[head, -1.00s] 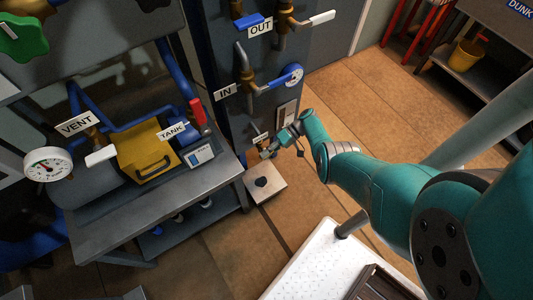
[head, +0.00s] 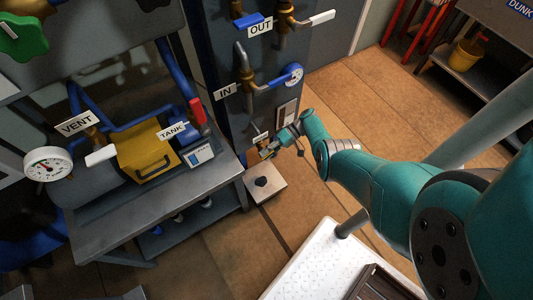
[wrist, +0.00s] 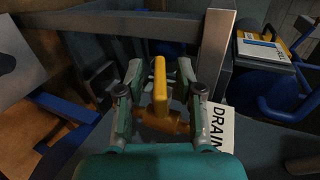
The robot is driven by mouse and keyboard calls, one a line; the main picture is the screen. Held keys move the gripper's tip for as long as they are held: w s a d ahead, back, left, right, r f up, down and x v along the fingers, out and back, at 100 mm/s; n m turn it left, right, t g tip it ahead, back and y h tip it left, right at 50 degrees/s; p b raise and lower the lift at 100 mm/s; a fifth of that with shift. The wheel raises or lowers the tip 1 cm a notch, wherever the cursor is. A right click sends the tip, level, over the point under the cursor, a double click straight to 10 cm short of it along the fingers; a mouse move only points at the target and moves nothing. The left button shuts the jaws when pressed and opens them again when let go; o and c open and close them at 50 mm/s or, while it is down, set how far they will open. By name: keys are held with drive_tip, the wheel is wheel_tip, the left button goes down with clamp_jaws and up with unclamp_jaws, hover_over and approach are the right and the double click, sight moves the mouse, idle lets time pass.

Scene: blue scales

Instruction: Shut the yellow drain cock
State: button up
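The yellow drain cock lever (wrist: 160,85) stands up in the middle of the wrist view, on a brass valve body (wrist: 163,125). My gripper (wrist: 161,72) is open, with one finger on each side of the lever and a visible gap on both sides. In the head view my gripper (head: 270,149) is low at the front of the dark blue cabinet, where the lever is small and mostly hidden by the fingers. A white DRAIN label (wrist: 216,126) is right of the valve in the wrist view.
A pale box with a dark opening (head: 277,185) stands on the floor below my gripper. A grey bench (head: 215,187) with blue pipes and a yellow cover is to the left. The white perforated tabletop (head: 312,262) is in front.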

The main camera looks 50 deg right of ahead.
drive_tip(key=v, duration=0.7)
drive_tip(key=shift+d, duration=0.2)
